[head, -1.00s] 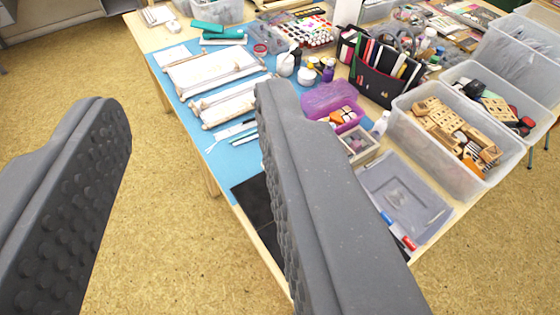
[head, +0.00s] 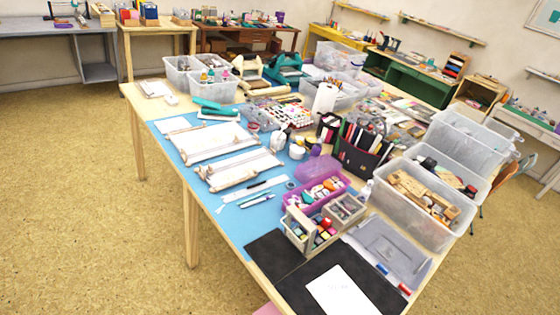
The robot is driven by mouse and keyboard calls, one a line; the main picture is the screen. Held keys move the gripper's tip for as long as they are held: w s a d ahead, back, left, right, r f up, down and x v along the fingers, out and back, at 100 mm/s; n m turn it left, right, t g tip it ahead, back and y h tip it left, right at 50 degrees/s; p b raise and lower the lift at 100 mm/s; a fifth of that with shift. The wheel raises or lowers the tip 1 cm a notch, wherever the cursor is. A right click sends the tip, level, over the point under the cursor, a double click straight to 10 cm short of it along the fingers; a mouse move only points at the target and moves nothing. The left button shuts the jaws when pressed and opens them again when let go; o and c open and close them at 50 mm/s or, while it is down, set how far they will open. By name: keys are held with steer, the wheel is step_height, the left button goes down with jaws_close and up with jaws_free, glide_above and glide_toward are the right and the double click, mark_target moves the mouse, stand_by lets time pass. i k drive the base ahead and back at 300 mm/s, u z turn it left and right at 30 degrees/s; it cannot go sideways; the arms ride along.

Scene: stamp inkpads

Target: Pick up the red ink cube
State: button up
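Small coloured cubes, one of them red (head: 326,223), sit in an open-topped pale box (head: 298,241) near the front corner of the table. They are too small to tell for sure that the red one is the ink cube. The box has a tall side and stands beside a purple case and a divided tray. My gripper is out of view, so its opening and any contact do not show.
A black mat (head: 283,262) with a white sheet (head: 342,293) covers the table's near end. The purple case (head: 318,170), divided tray (head: 344,208), grey lid (head: 390,248) and tall clear bins (head: 412,213) crowd around the box. Floor is clear at the left.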

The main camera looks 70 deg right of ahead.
mark_target(327, 223)
steer(key=u, duration=0.3)
steer(key=i, duration=2.55)
steer(key=z, duration=3.8)
steer(key=i, duration=1)
steer(key=z, duration=0.15)
